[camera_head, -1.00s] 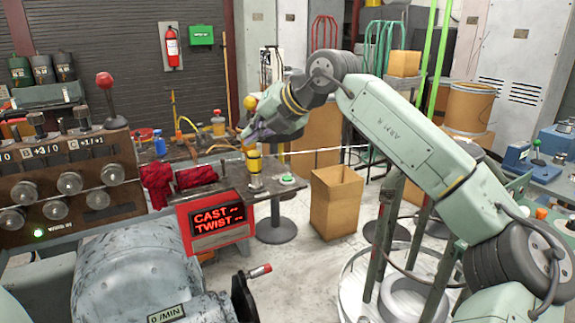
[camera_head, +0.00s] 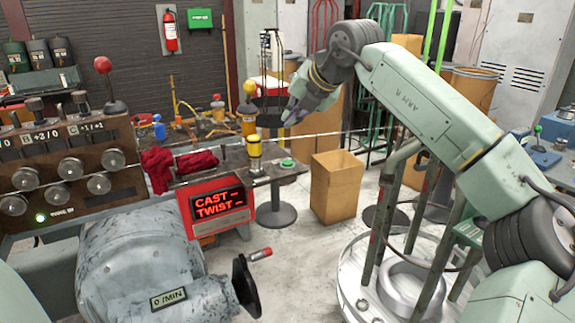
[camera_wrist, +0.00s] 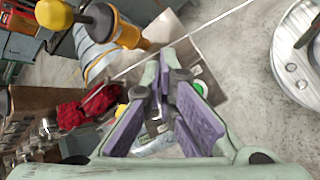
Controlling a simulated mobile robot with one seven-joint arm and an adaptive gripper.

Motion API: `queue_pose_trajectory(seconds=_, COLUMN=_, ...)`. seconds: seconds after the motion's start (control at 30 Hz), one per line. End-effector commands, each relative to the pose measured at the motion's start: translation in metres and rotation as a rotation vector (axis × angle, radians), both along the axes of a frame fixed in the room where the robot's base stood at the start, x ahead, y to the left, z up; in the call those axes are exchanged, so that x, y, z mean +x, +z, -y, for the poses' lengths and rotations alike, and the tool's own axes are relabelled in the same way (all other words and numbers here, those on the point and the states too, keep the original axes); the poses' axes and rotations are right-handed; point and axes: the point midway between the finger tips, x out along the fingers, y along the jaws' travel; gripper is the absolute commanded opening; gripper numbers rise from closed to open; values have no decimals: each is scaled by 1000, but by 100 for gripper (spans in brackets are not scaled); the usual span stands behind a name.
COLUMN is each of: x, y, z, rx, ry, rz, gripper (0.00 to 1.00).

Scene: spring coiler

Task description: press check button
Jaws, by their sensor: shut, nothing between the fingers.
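A green button (camera_head: 287,163) sits on a small grey stand top (camera_head: 270,172) right of the red-lit display box; I see no label on it, so I cannot tell if it is the check button. My gripper (camera_head: 288,119) is in the air above and behind this button in the head view, apart from it, pointing down and left. In the wrist view my gripper (camera_wrist: 164,84) shows its purple pads close together with nothing held.
A yellow-topped cylinder (camera_head: 254,152) stands beside the button. A taut wire (camera_head: 330,134) runs across behind it. Open floor lies below.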

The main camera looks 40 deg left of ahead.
Motion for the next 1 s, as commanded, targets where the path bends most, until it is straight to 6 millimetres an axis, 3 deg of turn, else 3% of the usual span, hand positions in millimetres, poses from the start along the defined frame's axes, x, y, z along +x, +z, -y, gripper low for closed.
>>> queue_pose_trajectory(seconds=0.3, x=0, y=-50, z=0, rx=0, ry=0, rz=-2, gripper=0)
queue_pose_trajectory(seconds=0.5, x=0, y=-71, z=0, rx=0, ry=-1, rz=-1, gripper=0)
queue_pose_trajectory(seconds=1.0, x=0, y=-74, z=0, rx=0, ry=-1, rz=-1, gripper=0)
